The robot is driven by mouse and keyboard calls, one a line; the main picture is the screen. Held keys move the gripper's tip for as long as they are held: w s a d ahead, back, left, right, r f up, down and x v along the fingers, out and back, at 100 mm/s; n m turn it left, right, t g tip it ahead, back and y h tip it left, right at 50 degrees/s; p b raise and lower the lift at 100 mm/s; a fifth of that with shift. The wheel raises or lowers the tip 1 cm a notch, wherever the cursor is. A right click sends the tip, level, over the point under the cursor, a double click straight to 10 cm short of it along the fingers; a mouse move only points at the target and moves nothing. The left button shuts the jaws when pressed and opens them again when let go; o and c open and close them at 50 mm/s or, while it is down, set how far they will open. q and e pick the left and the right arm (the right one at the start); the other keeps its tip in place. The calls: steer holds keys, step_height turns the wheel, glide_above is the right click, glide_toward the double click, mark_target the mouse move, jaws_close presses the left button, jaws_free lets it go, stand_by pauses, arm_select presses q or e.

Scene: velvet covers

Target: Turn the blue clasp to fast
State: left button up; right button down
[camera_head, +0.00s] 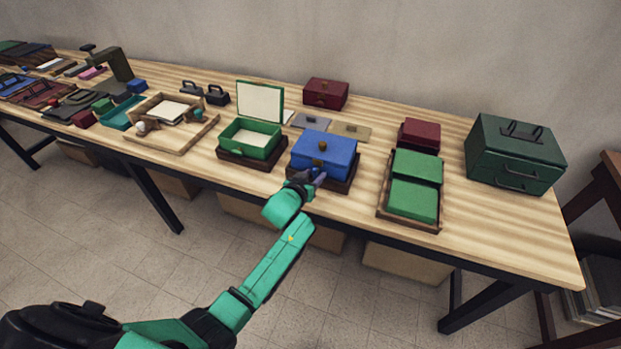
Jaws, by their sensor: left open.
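A blue box (325,153) with a closed lid stands on a dark brown tray (345,186) at the middle front of the table. My left gripper (318,178) is at the lower front of the box, just below the clasp. It is open. Whether it touches the clasp cannot be told. My right gripper is not in view.
An open green box (250,138) stands left of the blue box. A wooden tray with green boxes (415,183) stands to the right, and a large dark green case (512,155) is farther right. A dark red box (326,93) is behind. Bare table (490,225) lies at the front right.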

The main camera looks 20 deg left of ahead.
arm_select(q)
steer(key=v, duration=1.4)
steer(key=shift+s+r, duration=0.15)
steer(key=shift+s, duration=0.05)
steer(key=s+a+f+m+g, duration=0.1)
steer(key=s+f+g, duration=0.25)
steer(key=f, duration=0.95)
steer(key=s+a+f+m+g, duration=0.15)
steer(key=s+f, duration=0.35)
steer(key=f, duration=0.8)
steer(key=s+a+f+g, duration=0.2)
steer(key=s+f, duration=0.4)
steer(key=s, duration=0.3)
steer(key=s+a+f+g+y, duration=0.1)
steer(key=s+f+g, duration=0.2)
steer(key=s+f, duration=0.3)
steer(key=s+a+f+g, duration=0.2)
steer(key=s+f, duration=0.5)
steer(key=s, duration=0.6)
steer(key=shift+s+a+g, duration=0.3)
steer(key=shift+s, duration=0.05)
steer(key=shift+f, duration=0.1)
